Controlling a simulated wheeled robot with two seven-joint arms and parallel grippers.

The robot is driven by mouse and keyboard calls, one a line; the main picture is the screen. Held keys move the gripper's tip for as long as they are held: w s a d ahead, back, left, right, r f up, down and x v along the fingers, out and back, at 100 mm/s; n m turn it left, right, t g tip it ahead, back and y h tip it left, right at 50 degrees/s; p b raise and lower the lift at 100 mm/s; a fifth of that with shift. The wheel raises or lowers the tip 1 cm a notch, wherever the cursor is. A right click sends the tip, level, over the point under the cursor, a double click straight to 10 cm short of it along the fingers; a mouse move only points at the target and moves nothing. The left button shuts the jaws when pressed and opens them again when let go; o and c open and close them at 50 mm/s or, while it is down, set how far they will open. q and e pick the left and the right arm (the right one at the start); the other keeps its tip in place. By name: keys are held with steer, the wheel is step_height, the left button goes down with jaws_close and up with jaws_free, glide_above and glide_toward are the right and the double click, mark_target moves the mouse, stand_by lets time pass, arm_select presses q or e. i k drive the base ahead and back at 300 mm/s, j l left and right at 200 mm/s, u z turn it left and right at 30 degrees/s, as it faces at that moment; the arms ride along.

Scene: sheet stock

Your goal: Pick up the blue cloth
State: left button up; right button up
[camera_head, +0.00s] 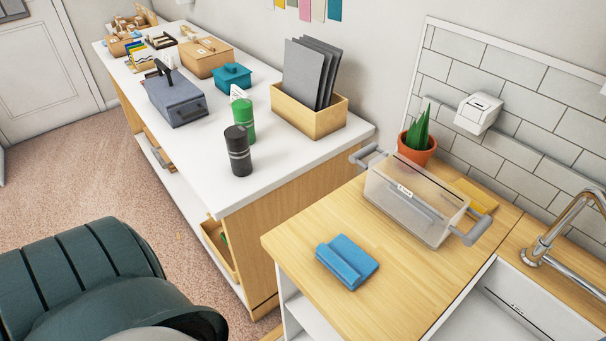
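The blue cloth (346,262) lies folded on the wooden counter (300,238), near its left front part. One side of it looks rolled or folded over. Nothing touches it, and it lies in front of a clear bin. Neither of my grippers shows in the head view.
A clear bin with grey handles (412,208) stands behind the cloth. A yellow cloth (471,193) and a potted plant (417,145) are further back. A sink with a tap (560,235) is at the right. A white-topped cabinet (215,165) holds canisters and boxes. A dark green chair (90,280) stands front left.

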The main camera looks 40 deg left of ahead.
mark_target(347, 257)
steer(key=u, duration=0.9)
steer(key=z, duration=1.5)
steer(key=u, duration=1.5)
